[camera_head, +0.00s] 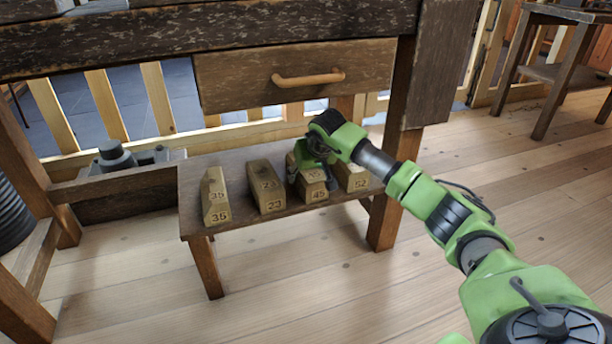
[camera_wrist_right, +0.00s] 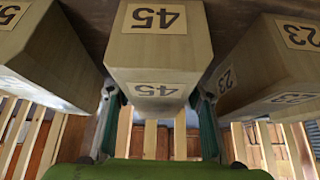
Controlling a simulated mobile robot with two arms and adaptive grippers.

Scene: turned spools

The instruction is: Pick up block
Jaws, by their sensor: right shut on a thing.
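Several wooden blocks stand in a row on the low shelf (camera_head: 245,218) under the workbench. The block marked 45 (camera_head: 314,190) is third from the left, and my right gripper (camera_head: 312,165) reaches down onto it from above. In the right wrist view, the 45 block (camera_wrist_right: 158,55) sits between the two fingers of my right gripper (camera_wrist_right: 158,120), which is shut on it. The block marked 35 (camera_head: 215,195) is at the left end, the block marked 23 (camera_head: 266,187) is beside it, and the block marked 52 (camera_head: 352,177) is at the right, partly hidden by my gripper. My left gripper is not in view.
The workbench drawer (camera_head: 295,76) with its wooden handle hangs just above the shelf. A bench leg (camera_head: 390,190) stands right of the blocks. The neighbouring 23 block (camera_wrist_right: 270,65) is close beside my gripper. Floor in front is clear.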

